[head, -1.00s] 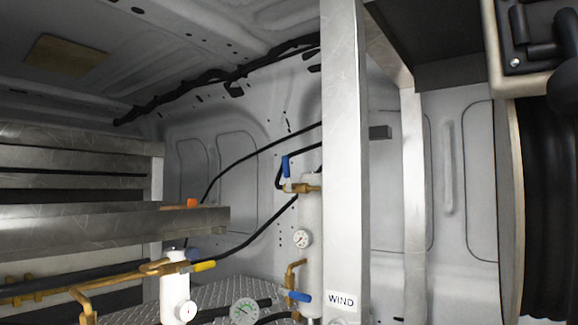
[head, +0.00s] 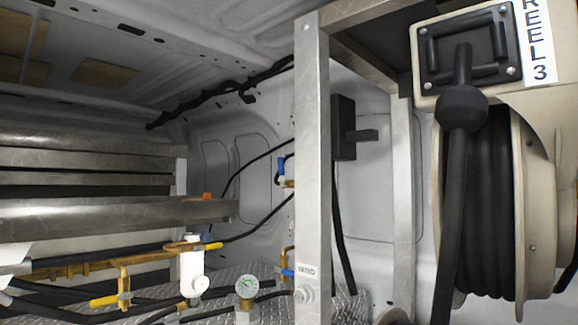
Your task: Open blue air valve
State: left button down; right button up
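Two blue valve handles show behind the metal post in the head view. The upper blue handle (head: 281,169) stands upright on a brass fitting. The lower blue handle (head: 287,273) sits near the floor, partly hidden by the post. I cannot tell which of them is the air valve. Neither of my grippers is in view, and nothing is seen touching the handles.
The metal post (head: 312,170) stands between me and the blue handles. A large hose reel (head: 487,215) fills the right side. A white filter (head: 193,270) with brass pipes and yellow handles, and a gauge (head: 247,287), stand lower left. Metal shelves (head: 90,212) are at left.

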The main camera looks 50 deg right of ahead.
aim_at(281, 164)
jog(key=k+z, duration=0.1)
jog(key=z, duration=1)
